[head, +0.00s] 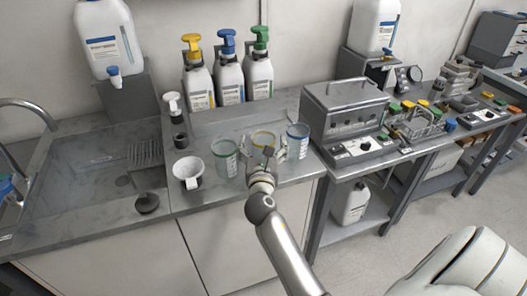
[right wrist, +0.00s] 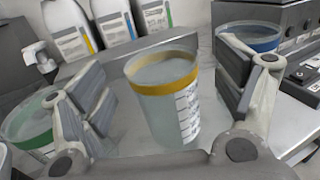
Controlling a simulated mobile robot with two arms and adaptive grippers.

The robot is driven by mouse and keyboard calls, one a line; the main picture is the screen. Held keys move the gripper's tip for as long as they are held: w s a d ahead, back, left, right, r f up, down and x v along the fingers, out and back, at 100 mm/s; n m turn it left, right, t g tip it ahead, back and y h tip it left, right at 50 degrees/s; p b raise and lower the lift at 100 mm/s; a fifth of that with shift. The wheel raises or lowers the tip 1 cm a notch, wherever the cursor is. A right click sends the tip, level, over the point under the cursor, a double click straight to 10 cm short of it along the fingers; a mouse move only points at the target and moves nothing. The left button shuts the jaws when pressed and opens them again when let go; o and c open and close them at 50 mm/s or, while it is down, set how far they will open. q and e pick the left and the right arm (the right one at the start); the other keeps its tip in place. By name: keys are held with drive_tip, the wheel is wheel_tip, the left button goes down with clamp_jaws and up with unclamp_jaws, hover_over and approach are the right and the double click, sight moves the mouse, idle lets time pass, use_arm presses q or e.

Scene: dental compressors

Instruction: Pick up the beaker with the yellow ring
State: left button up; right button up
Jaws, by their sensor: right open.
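The beaker with the yellow ring (right wrist: 165,105) stands upright on the counter and is clear, with printed marks on its right side. In the head view its yellow rim (head: 263,136) shows just behind my right gripper (head: 263,150), which hides much of it. In the right wrist view my right gripper (right wrist: 165,100) is open, one finger on each side of the beaker, with gaps on both sides. A green-ringed beaker (head: 225,158) stands to the left and a blue-ringed beaker (head: 297,141) to the right. My left gripper is not in view.
A white funnel-like cup (head: 188,172) stands left of the green-ringed beaker. Pump bottles with yellow, blue and green tops (head: 229,75) stand behind. A grey metal device (head: 343,115) is close on the right. The sink (head: 90,185) area lies left.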

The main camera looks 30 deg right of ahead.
sight(264, 132)
drive_tip(key=x, duration=0.3)
drive_tip(key=shift+w+d+f, duration=0.15)
drive_tip(key=shift+w+d, duration=0.05)
drive_tip(key=shift+s, duration=0.1)
drive_tip(key=c, duration=1)
